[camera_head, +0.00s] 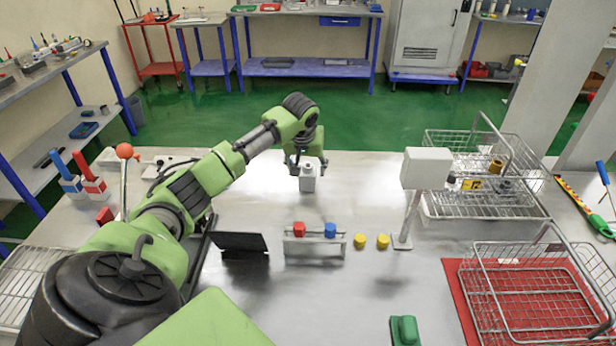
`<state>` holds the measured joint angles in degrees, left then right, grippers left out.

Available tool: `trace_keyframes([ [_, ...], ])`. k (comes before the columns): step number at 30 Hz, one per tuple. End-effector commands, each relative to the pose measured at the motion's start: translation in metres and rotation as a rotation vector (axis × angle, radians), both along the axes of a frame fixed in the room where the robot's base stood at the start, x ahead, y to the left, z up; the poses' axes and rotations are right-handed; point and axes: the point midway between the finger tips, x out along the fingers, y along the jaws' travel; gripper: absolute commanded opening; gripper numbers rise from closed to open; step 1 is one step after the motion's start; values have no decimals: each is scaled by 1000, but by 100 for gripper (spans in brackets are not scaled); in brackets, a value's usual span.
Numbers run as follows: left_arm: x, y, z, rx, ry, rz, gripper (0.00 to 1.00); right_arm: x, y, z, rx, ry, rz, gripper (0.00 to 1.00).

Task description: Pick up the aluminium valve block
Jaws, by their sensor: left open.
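The aluminium valve block (307,181) is a small pale grey piece with a narrower top, standing upright near the far middle of the grey table (370,205). My left gripper (307,166) points down over it and is open. Its fingers show to the left and right of the block's upper part. I cannot tell whether either finger touches the block. The block's top is partly hidden by the gripper. My right gripper is not in view.
A clear rack (313,247) holds a red cap (299,229) and a blue cap (330,230). Two yellow caps (371,241) lie beside it. A grey box on a post (426,168) stands right of the block. Wire baskets (530,290) fill the right side. A black panel (239,243) stands left.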

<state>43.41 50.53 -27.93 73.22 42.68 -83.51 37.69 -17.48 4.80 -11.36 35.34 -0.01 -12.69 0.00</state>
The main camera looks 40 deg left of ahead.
Motion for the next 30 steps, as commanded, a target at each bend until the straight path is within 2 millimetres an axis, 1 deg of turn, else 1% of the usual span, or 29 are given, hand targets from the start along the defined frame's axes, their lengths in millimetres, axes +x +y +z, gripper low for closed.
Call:
trace_keyframes([
  [5, 5, 2, -8, -2, 1, 1, 56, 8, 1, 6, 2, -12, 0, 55],
  [11, 17, 7, -27, -1, 2, 1, 56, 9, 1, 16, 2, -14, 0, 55],
  [12, 19, 9, -33, 0, 2, 2, 56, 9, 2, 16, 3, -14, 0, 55],
  [15, 22, 11, -42, 0, 1, 1, 56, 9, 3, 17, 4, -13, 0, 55],
  [19, 23, 12, -47, 2, 0, -1, 56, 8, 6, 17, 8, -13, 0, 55],
  [25, 23, 13, -48, 2, 0, -1, 56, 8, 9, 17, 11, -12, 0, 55],
  [26, 23, 12, -48, 2, 0, -1, 50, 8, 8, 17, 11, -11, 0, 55],
  [27, 23, 12, -48, 2, 0, -1, 40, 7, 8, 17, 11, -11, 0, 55],
  [29, 23, 12, -48, 1, 0, 0, 24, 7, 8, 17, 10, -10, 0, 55],
  [30, 23, 12, -48, 1, 0, 0, 14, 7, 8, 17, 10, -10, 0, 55],
])
